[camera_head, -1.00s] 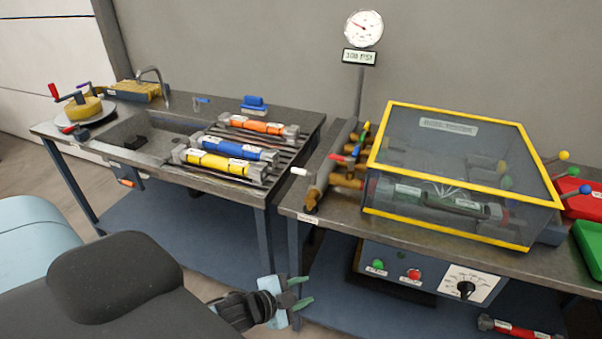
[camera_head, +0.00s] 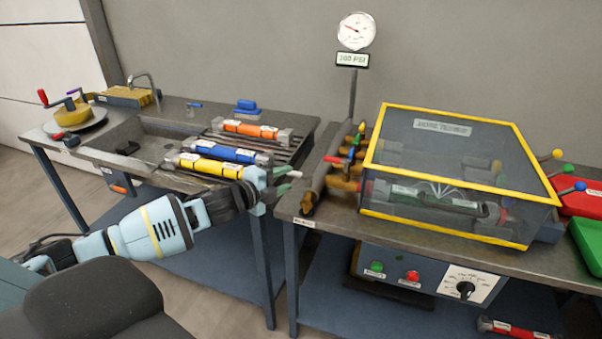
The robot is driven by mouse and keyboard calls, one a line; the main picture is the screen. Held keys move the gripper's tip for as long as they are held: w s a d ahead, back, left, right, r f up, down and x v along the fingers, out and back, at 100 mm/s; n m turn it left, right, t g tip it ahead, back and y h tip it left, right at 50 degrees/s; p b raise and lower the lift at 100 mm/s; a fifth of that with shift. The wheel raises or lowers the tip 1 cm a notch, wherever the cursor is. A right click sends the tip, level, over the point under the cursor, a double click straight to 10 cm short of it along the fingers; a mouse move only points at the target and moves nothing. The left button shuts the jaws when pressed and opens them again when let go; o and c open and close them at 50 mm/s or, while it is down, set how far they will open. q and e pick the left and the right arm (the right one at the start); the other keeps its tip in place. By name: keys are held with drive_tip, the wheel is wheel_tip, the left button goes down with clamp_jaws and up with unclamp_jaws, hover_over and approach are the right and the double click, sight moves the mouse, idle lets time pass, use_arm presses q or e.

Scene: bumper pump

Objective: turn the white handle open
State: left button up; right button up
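The white handle (camera_head: 295,174) is a small white grip that sticks out to the left from the pipe manifold at the left end of the right-hand bench. Only its end shows clearly. My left gripper (camera_head: 285,179) has come in from the left, and its two green fingertips are apart. They are right beside the handle's end, one a little above and one a little below it. I cannot tell whether they touch it. My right gripper is not in view.
Red, blue, green and yellow handles (camera_head: 354,148) sit close by on the same manifold. A clear yellow-edged box (camera_head: 460,170) stands to the right. Yellow, blue and orange cylinders (camera_head: 225,155) lie on the left bench behind my gripper. A gap separates the benches.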

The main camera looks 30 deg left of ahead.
sight(294, 175)
use_arm(q)
drive_tip(key=shift+x, duration=3.55)
clamp_jaws()
